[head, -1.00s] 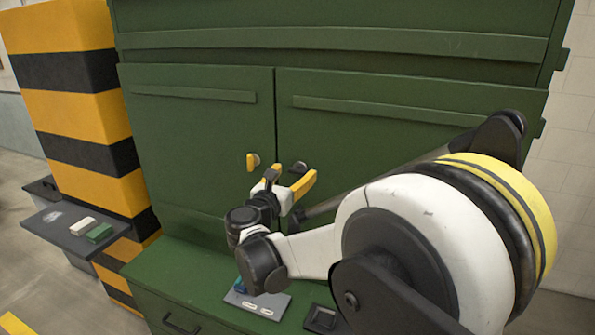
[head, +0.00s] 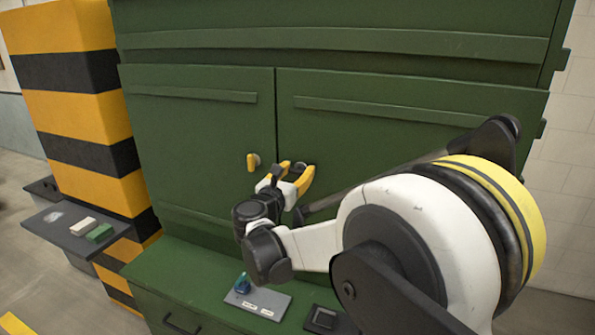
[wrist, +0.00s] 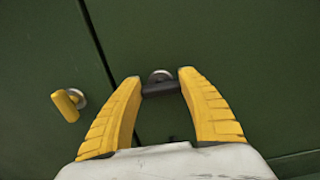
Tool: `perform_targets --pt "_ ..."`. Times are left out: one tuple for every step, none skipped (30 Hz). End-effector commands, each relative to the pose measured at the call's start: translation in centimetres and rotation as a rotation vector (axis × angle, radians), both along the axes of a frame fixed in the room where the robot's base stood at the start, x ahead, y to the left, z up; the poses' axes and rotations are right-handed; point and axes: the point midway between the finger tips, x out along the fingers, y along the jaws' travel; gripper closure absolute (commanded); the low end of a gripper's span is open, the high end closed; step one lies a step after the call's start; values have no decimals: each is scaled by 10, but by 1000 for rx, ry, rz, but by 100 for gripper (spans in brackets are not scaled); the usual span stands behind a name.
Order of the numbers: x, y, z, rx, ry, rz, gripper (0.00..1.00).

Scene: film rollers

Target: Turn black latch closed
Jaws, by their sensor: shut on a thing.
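The black latch (wrist: 161,87) sits on the right green door, on a round metal base. In the wrist view it spans the gap between my yellow fingertips, lying roughly crosswise. My gripper (wrist: 160,84) is shut on the latch, with a fingertip at each end of it. In the head view my gripper (head: 297,166) is at the door just right of the seam, and the latch is mostly hidden behind the fingers. A yellow latch (wrist: 66,104) is on the left door, left of my gripper, and it also shows in the head view (head: 252,162), pointing roughly downward.
A yellow-and-black striped pillar (head: 80,120) and a grey side shelf (head: 75,228) stand at left.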

Motion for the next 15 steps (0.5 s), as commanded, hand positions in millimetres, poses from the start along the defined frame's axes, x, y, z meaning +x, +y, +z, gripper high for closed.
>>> perform_targets --pt "0 0 0 6 -3 0 83" --pt "0 0 0 13 -6 0 83" --pt "0 0 0 25 -10 0 83" --pt "0 0 0 35 -14 0 83" --pt "0 0 0 48 -18 0 83" --pt "0 0 0 66 -25 0 83" --pt "0 -1 0 82 -31 0 83" --pt "0 -1 0 99 -37 0 83" --pt "0 -1 0 126 -47 0 83" --pt "0 -1 0 146 -54 0 83" --pt "0 -1 0 168 -62 0 83" --pt "0 -1 0 200 -74 0 83" --pt "0 -2 0 224 -83 0 83" --pt "0 -2 0 251 -92 0 83" --pt "0 -2 -1 285 -105 0 83"
